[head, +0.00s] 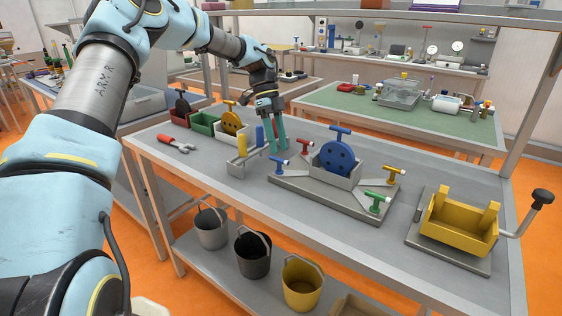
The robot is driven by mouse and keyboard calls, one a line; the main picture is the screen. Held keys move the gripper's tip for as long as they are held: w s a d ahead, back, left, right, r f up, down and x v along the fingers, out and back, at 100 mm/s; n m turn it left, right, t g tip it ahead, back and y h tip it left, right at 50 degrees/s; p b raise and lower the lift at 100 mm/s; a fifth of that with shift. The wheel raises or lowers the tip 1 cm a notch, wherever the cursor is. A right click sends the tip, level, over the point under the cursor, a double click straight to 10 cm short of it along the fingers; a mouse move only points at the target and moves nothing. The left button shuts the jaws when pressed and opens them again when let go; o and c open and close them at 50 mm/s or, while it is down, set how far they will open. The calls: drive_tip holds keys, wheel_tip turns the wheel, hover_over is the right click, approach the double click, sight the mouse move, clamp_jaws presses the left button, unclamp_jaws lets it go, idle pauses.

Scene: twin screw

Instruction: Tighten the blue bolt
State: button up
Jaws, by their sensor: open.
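The blue bolt (279,163), a small T-shaped piece with a pale tip, sits at the left side of a grey fixture plate (300,190). A blue disc (337,158) with dark holes stands upright in the block at the plate's middle, with a blue T-handle on top. My gripper (279,150) is open and points down, its two teal fingers just above or behind the blue bolt. I cannot tell whether the fingers touch it. A red bolt (305,147), a yellow bolt (367,171) and a green bolt (378,201) sit around the same plate.
A grey stand (238,168) with yellow and blue cylinders is close left of my gripper. Bins with discs are behind it, and red-handled pliers (176,144) lie left. A yellow box (462,224) with a crank stands right. The table's front strip is clear.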

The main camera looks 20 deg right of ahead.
drive_tip(key=b+v, duration=0.1)
drive_tip(key=v, duration=0.4)
drive_tip(key=shift+r, duration=0.1)
idle(0.3)
drive_tip(key=s+a+f+n+t, duration=0.1)
drive_tip(key=s+a+n, duration=0.3)
drive_tip(key=a+n, duration=0.5)
drive_tip(key=s+a+f+n+t, duration=0.2)
drive_tip(key=s+a+n, duration=0.3)
drive_tip(key=a+n, duration=0.4)
drive_tip(key=s+a+f+n+t, duration=0.2)
drive_tip(key=s+a+n, duration=0.3)
drive_tip(key=a+n, duration=0.5)
drive_tip(key=a+t, duration=0.1)
drive_tip(key=a, duration=0.7)
drive_tip(key=shift+s+a+f+t, duration=0.15)
drive_tip(key=shift+s+t, duration=0.05)
drive_tip(key=shift+t, duration=0.1)
